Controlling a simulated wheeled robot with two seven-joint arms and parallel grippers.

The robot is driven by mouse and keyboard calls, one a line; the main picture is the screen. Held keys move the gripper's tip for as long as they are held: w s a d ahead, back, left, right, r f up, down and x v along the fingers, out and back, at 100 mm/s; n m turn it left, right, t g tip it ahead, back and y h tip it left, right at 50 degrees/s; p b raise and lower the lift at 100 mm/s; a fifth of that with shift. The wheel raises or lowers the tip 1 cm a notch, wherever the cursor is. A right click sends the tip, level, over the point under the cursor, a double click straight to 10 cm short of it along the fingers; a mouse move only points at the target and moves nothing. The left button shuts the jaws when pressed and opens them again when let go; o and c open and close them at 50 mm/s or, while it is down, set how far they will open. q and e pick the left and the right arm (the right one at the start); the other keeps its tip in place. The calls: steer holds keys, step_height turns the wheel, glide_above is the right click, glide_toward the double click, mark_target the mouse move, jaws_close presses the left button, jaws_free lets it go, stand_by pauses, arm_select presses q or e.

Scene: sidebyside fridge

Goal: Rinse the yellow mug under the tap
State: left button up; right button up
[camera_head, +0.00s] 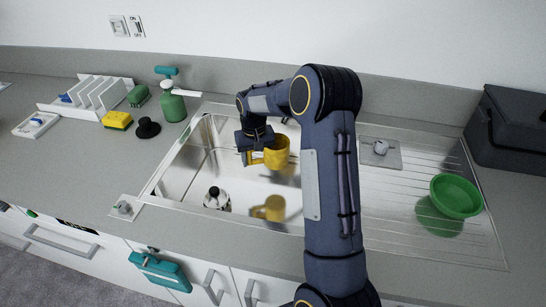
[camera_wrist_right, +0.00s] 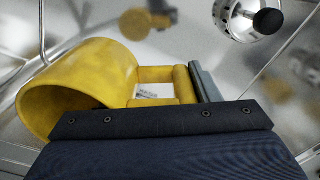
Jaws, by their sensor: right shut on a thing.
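The yellow mug (camera_head: 277,152) is held over the sink basin (camera_head: 180,178), near its back right part. My right gripper (camera_head: 255,156) is shut on the mug's handle, on the left side of the mug in the head view. In the right wrist view the mug (camera_wrist_right: 85,85) fills the left side, with its handle (camera_wrist_right: 180,84) between the jaws of the gripper (camera_wrist_right: 200,95). I cannot make out the tap clearly; my right arm covers the area behind and right of the mug. My left gripper is not in view.
A green soap bottle (camera_head: 172,104), yellow sponge (camera_head: 117,119), black item (camera_head: 147,127) and white dish rack (camera_head: 95,92) stand left of the sink. A green bowl (camera_head: 456,195) is on the drainboard (camera_head: 400,200) at right. A black-and-metal fitting (camera_head: 216,198) shows in the basin.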

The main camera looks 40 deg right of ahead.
steer(key=shift+s+d, duration=0.1)
steer(key=shift+s, duration=0.05)
steer(key=shift+s+d, duration=0.2)
steer(key=shift+s, duration=0.2)
steer(key=shift+a, duration=0.1)
steer(key=s+a+b, duration=0.1)
steer(key=s+a, duration=0.2)
steer(key=a, duration=0.4)
steer(key=shift+s+b, duration=0.3)
steer(key=shift+b, duration=0.1)
stand_by(1.4)
steer(key=s+a+r+p, duration=0.2)
steer(key=a+r, duration=0.2)
steer(key=shift+s+a, duration=0.15)
steer(key=shift+a, duration=0.05)
stand_by(0.6)
